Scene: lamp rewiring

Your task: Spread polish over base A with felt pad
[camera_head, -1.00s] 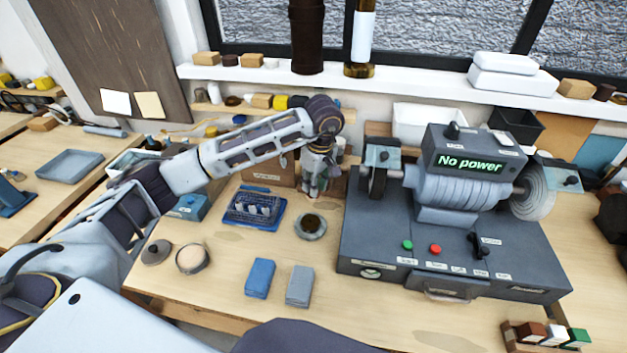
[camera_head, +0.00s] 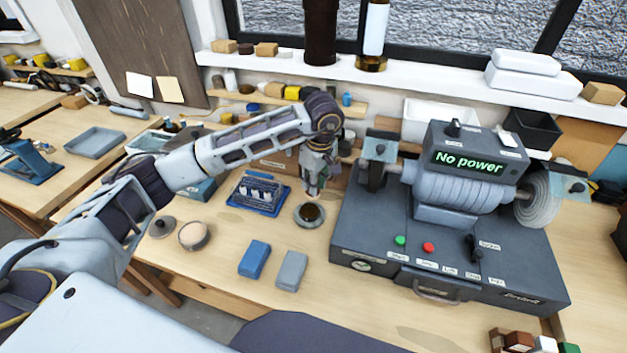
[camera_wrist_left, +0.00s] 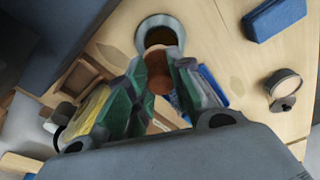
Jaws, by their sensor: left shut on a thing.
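A round grey dish-like piece with a dark brown middle (camera_head: 309,214), which looks like base A, lies flat on the bench left of the grinder. It also shows in the left wrist view (camera_wrist_left: 146,28). My left gripper (camera_head: 313,188) points down just above its far side. In the left wrist view its fingers (camera_wrist_left: 158,72) are shut on a brown rounded piece (camera_wrist_left: 157,62), which looks like the felt pad. The pad overlaps the near edge of the dish there; I cannot tell whether they touch. An open round tin with pale contents (camera_head: 195,235) stands to the left.
The grinder (camera_head: 450,230), reading "No power", stands close on the right. A blue block (camera_head: 254,259) and a grey block (camera_head: 291,271) lie in front. A blue tray with small parts (camera_head: 258,193) and a round lid (camera_head: 161,227) lie to the left.

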